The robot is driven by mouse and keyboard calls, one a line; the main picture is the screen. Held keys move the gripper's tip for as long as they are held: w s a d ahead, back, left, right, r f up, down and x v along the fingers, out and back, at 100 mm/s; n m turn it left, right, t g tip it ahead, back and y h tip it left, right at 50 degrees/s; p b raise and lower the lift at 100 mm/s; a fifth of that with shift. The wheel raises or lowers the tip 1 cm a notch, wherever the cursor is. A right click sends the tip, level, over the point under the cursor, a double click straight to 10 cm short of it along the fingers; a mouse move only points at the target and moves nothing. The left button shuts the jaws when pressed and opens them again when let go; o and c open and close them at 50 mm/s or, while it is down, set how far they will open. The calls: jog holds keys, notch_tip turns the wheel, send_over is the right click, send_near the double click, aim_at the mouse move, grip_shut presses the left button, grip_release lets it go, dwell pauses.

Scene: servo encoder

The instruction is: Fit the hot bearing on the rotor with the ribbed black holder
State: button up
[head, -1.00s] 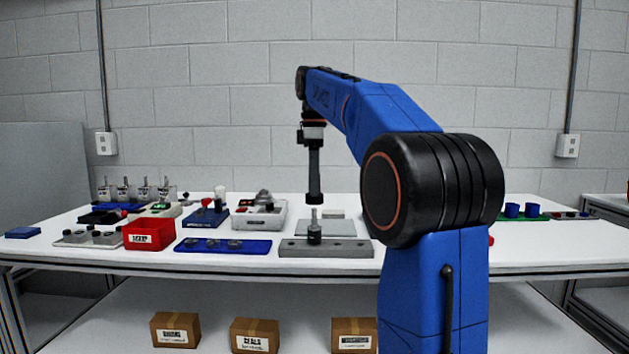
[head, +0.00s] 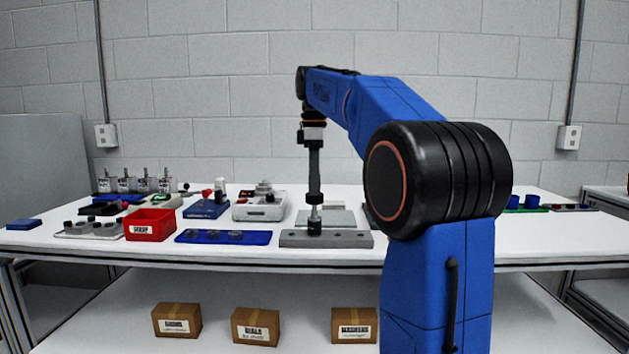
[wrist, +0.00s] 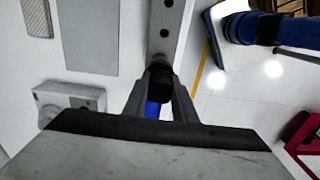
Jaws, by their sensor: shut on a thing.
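The rotor (head: 315,215) stands upright with a pale metal tip in its ribbed black holder (head: 314,231). The holder sits on a grey bar-shaped block (head: 352,240) near the table's front edge. My gripper (head: 315,197) points straight down and is over the rotor, its tips at the rotor's upper end. It is shut on a small dark thing, apparently the hot bearing, mostly hidden by the fingers. In the wrist view, a ribbed black body (wrist: 160,76) shows between and just past the fingertips, over the holed grey block (wrist: 167,20).
A blue plate (head: 255,238) with several round pieces lies left of the block. A flat grey plate (head: 340,217) lies behind the block.

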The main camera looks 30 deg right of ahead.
jog(key=shift+f, duration=0.75)
jog(key=shift+f, duration=0.3)
jog(key=shift+f, duration=0.5)
dwell(0.4)
jog(key=shift+f, duration=0.35)
jog(key=shift+f, duration=0.15)
dwell(3.1)
jog(key=shift+r, duration=0.7)
dwell(1.3)
